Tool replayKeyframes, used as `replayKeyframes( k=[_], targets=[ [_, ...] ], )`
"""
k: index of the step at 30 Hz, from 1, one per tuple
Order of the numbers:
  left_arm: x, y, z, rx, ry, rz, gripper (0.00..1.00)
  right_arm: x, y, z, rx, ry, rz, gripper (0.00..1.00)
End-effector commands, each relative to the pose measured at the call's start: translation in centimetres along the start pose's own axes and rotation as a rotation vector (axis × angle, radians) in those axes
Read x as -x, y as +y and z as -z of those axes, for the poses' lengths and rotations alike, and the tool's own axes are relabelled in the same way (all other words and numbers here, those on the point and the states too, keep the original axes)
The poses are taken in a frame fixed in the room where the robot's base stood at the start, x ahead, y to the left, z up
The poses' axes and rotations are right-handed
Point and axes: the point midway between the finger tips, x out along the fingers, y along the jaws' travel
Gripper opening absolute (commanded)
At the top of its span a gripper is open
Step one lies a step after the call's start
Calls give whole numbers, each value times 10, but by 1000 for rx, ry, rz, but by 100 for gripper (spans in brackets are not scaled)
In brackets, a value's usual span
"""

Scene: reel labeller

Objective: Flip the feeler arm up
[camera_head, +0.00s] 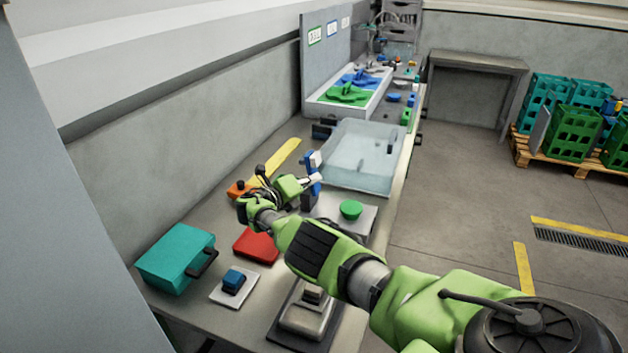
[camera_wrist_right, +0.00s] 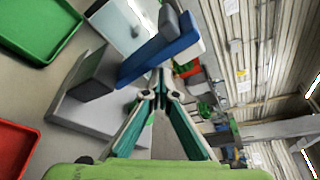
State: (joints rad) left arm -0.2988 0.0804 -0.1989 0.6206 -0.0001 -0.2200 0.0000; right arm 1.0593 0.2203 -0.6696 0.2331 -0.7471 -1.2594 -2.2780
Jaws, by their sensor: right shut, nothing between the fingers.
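A small device with a blue bar (camera_head: 314,168) stands on the bench in the middle of the head view, beside a grey plate (camera_head: 362,222) with a round green button (camera_head: 350,210). The blue bar, which looks like the feeler arm, fills the upper middle of the right wrist view (camera_wrist_right: 160,55), next to a grey block (camera_wrist_right: 92,73). My right gripper (camera_head: 319,180) is shut and empty, its tips close to the blue bar. In the wrist view the tips (camera_wrist_right: 160,75) overlap the bar's lower edge; I cannot tell whether they touch. My left gripper is out of view.
A clear bin (camera_head: 362,160) stands just behind the device. A red tray (camera_head: 257,246), a teal case (camera_head: 176,258) and a blue switch on a plate (camera_head: 234,282) lie on the near bench. An orange part (camera_head: 238,189) lies near the wall.

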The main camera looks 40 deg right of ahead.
Motion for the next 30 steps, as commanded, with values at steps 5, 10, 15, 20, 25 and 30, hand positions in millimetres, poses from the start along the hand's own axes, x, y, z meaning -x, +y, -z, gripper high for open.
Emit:
replayKeyframes(
  k=[5,10,15,20,25,30],
  targets=[
    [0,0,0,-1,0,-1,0,5,0,-12,-9,-24,-8,0],
    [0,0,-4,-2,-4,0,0,7,0,-13,-10,-26,-8,0],
    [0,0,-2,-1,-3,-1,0,15,2,-13,-10,-28,-9,0],
    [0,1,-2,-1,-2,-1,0,28,2,-10,-9,-22,-9,0],
    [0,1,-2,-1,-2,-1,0,48,0,-6,-6,-16,-8,0],
    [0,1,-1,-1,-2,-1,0,79,-1,-2,-6,-9,-6,0]
  ],
)
